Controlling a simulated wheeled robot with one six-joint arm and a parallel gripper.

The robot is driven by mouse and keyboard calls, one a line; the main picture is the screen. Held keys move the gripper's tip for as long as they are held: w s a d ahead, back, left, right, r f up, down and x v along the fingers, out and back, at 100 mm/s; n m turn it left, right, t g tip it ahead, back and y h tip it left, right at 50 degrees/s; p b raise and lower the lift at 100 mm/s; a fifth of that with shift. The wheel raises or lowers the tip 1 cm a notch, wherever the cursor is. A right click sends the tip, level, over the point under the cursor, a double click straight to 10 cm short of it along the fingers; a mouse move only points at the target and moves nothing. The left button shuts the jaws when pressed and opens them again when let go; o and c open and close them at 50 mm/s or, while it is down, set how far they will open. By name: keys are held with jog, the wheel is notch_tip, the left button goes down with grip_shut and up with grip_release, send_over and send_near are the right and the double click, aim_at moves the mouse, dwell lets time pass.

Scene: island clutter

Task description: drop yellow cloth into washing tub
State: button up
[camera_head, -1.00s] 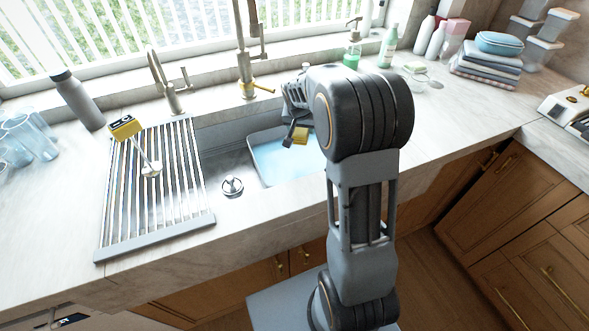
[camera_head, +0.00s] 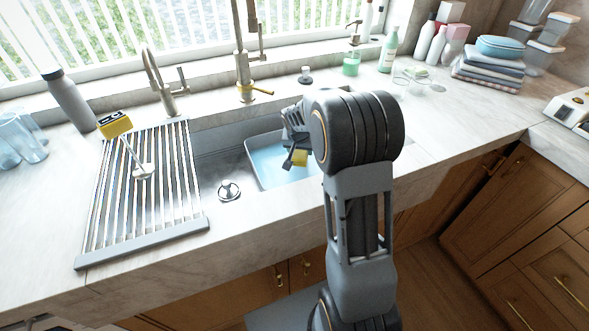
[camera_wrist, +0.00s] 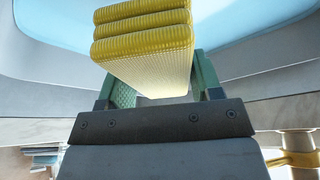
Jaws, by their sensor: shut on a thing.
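The yellow cloth (camera_head: 299,157) is a small folded, ribbed bundle. My gripper (camera_head: 290,158) is shut on it, over the washing tub. In the wrist view the cloth (camera_wrist: 145,45) sits between the two green-padded fingers (camera_wrist: 152,88). The washing tub (camera_head: 252,160) is a pale rectangular basin with light blue inside, set in the sink. My arm hides its right part. In the wrist view its blue inside (camera_wrist: 240,25) shows beyond the cloth. I cannot tell the exact height of the cloth above the tub.
A green soap bottle (camera_head: 351,62) and other bottles stand at the back right. Folded towels (camera_head: 488,68) are farther right.

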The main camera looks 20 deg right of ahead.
jog(key=o, duration=1)
jog(key=shift+r, duration=0.15)
jog(key=v, duration=1.3)
jog(key=shift+r+p, duration=0.35)
jog(key=shift+a, duration=0.15)
